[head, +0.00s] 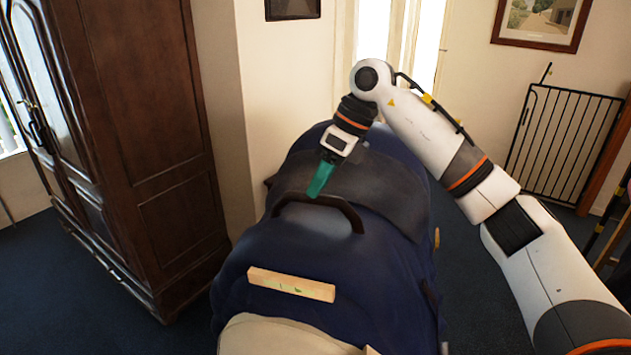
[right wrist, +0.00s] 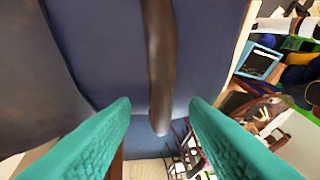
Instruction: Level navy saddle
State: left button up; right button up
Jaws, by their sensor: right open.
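The navy saddle (head: 385,262) lies over a rounded support in the middle of the head view, with a dark grey panel (head: 385,195) across it. A dark brown arched handle (head: 345,212) rises from it. A small wooden spirit level (head: 290,284) lies on the navy surface nearer me, slightly slanted in the picture; its bubble is too small to read. My right gripper (head: 317,190) points down at the handle's top. In the right wrist view its teal fingers are open, and the brown handle (right wrist: 160,60) runs between and beyond them; contact is unclear. My left gripper is out of view.
A tall dark wooden cabinet (head: 140,140) stands close on the left. A beige part (head: 275,338) shows at the bottom, in front of the level. A black metal gate (head: 565,140) stands at the right back. Blue carpet (head: 480,285) is clear right of the saddle.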

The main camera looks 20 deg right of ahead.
jog(key=shift+x, duration=0.85)
jog(key=shift+s+f, duration=0.2)
jog(key=shift+f, duration=0.05)
jog(key=shift+d+f, duration=0.1)
jog(key=shift+d, duration=0.05)
jog(key=shift+w, duration=0.1)
jog(key=shift+c, duration=0.9)
jog(key=c, duration=0.6)
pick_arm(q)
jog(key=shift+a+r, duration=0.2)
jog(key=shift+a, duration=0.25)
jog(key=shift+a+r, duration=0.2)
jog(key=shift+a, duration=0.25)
pick_arm(e)
grip_shut()
